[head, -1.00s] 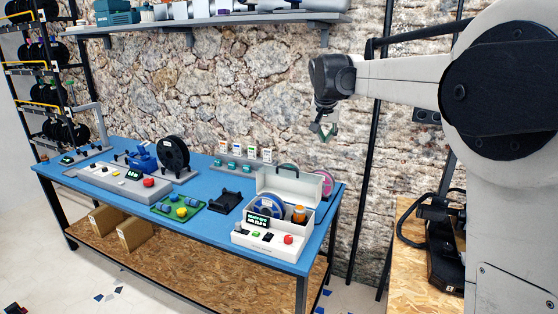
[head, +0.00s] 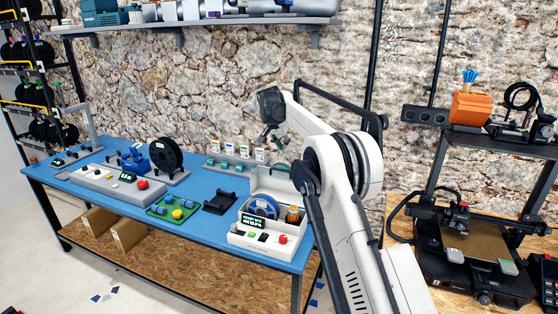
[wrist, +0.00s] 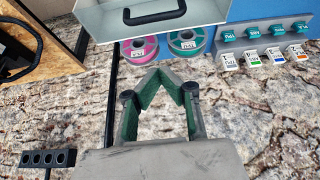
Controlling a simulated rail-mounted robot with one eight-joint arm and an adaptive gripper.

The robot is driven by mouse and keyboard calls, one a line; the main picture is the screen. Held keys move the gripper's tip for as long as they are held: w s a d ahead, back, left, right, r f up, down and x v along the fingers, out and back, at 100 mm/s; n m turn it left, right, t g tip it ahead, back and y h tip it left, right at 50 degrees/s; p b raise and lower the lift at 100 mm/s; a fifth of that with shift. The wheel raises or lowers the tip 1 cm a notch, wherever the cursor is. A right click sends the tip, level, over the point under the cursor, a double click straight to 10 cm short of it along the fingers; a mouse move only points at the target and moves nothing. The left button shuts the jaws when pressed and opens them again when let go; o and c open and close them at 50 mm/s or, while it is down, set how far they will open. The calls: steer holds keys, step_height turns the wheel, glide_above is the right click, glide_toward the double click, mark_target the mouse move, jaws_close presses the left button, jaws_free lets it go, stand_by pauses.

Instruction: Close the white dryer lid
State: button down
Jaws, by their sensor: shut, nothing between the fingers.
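The white dryer (head: 240,239) stands at the right end of the blue table, with a blue spool and an orange jar inside. Its lid (head: 268,180) is open and stands upright at the back; my arm hides its right side. In the wrist view the lid (wrist: 105,22) fills the top, with a black handle (wrist: 153,17). My gripper (head: 282,142) is above and behind the lid, near the stone wall. In the wrist view my gripper (wrist: 168,72) is shut and empty, its fingertips apart from the lid.
A pink spool (wrist: 140,49) and a teal spool (wrist: 187,41) lie behind the lid. A rack of small labelled cards (head: 243,158) is to the left. A black cradle (head: 219,203) sits left of the dryer. A 3D printer (head: 470,250) stands at right.

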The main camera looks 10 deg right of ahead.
steer(key=p, duration=0.1)
glide_above(283, 175)
steer(key=w+d, duration=0.2)
steer(key=w, duration=0.1)
steer(key=f, duration=0.8)
steer(key=shift+a+f, duration=0.2)
steer(key=shift+f, duration=0.05)
steer(key=shift+s+a+f, duration=0.15)
steer(key=shift+f, duration=0.05)
steer(key=shift+s+a+f+p, duration=0.1)
steer(key=shift+s+a, duration=0.15)
steer(key=shift+s, duration=0.2)
steer(key=shift+s+a+p, duration=0.15)
steer(key=shift+s+a, duration=0.15)
steer(key=shift+s, duration=0.2)
steer(key=shift+s+a+f+p, duration=0.1)
steer(key=shift+s+a, duration=0.15)
steer(key=shift+s, duration=0.2)
steer(key=shift+s, duration=0.15)
